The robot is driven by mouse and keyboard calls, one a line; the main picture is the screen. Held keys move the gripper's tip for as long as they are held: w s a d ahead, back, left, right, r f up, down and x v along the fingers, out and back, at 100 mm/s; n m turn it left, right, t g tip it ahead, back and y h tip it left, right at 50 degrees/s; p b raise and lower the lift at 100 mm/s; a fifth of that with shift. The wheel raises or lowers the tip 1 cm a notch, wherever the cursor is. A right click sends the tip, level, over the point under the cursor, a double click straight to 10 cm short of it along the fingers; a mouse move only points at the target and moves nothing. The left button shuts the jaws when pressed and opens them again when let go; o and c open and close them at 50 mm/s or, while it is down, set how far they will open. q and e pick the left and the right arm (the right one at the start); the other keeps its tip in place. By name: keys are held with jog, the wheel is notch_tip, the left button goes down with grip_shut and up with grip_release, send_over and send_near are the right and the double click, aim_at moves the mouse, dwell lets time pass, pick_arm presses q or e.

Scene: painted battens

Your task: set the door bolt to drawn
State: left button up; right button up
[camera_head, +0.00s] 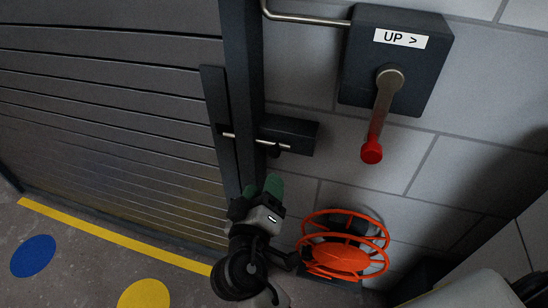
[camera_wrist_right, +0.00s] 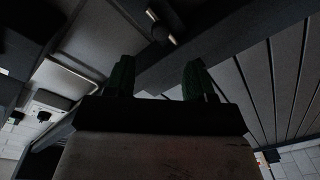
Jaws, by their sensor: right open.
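The door bolt is a thin metal rod (camera_head: 240,137) with a small dark knob (camera_head: 274,151). It lies across the dark door post, from the door-side plate (camera_head: 214,92) to a dark block (camera_head: 291,134) on the wall. In the right wrist view the knob (camera_wrist_right: 160,30) and a piece of rod show ahead of the fingers. My right gripper (camera_head: 262,186), with green fingertips, is open and empty just below the knob, apart from it. The fingers also show in the right wrist view (camera_wrist_right: 158,78). My left gripper is not in view.
A dark box (camera_head: 428,70) labelled "UP >" with a red-knobbed crank (camera_head: 372,149) is on the wall, upper right. An orange reel (camera_head: 340,258) stands right of my right gripper. The slatted shutter door (camera_head: 110,110) fills the left. Yellow tape (camera_head: 110,236) marks the floor.

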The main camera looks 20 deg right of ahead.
aim_at(274, 155)
jog(key=p+x, duration=0.1)
jog(key=x, duration=0.9)
jog(key=shift+w+d, duration=0.1)
jog(key=shift+w, duration=0.15)
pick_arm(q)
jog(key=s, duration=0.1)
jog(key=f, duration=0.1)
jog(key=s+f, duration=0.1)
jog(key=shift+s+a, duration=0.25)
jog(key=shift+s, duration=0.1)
pick_arm(e)
grip_shut()
